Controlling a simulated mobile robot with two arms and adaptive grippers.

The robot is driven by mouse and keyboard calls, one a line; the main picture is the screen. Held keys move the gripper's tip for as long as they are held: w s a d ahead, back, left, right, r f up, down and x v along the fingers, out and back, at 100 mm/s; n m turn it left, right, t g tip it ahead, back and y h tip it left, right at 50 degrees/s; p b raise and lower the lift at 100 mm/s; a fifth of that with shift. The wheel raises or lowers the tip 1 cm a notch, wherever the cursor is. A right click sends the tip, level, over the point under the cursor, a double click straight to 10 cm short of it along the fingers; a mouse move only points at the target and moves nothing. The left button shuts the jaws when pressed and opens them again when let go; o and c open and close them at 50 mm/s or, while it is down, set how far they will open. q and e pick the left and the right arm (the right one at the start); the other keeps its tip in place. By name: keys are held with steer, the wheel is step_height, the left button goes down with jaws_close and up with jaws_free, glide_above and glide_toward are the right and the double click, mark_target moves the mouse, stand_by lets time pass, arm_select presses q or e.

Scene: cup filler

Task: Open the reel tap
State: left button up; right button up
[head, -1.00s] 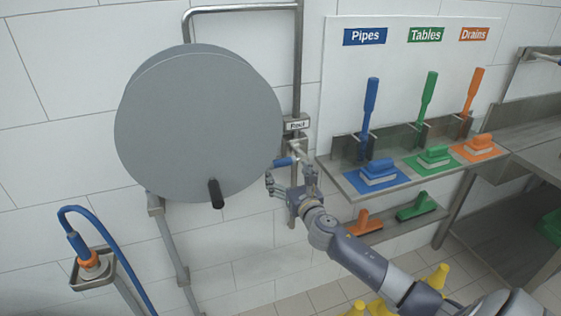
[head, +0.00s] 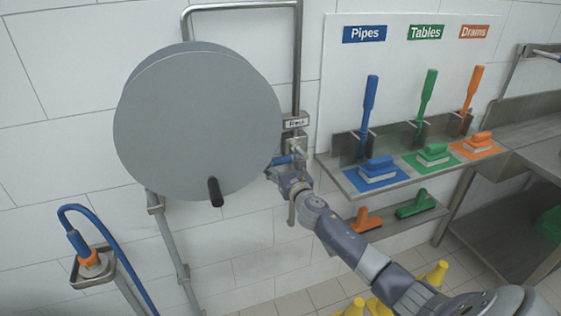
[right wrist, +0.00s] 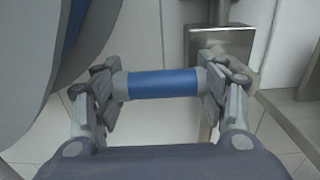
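The reel tap sits on the wall pipe just right of the grey reel (head: 195,120), under a small label plate (head: 297,122). Its blue handle (head: 286,160) points left toward the reel. My right gripper (head: 287,176) is at the handle, just below the tap body (head: 297,146). In the right wrist view the blue handle (right wrist: 165,84) lies crosswise between the widely spread fingers, with its grey ends close to the finger pads. I cannot tell whether the pads touch it. My left gripper is not in view.
A shelf (head: 400,187) with blue, green and orange brushes is right of my right arm. A blue hose (head: 126,262) with its nozzle in a holder (head: 92,278) is at the lower left. Yellow cones (head: 436,275) stand on the floor. A black knob (head: 215,192) sticks out from the reel.

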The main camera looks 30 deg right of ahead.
steer(key=c, duration=0.5)
steer(key=shift+c, duration=0.2)
steer(key=shift+f+n, duration=0.15)
steer(key=shift+n, duration=0.15)
steer(key=s+d+f+n, duration=0.1)
steer(key=d+f+n, duration=0.6)
steer(key=n, duration=0.9)
steer(key=shift+s+n, duration=0.3)
steer(key=shift+n, duration=0.1)
steer(key=o, duration=1.5)
steer(key=shift+f, duration=0.1)
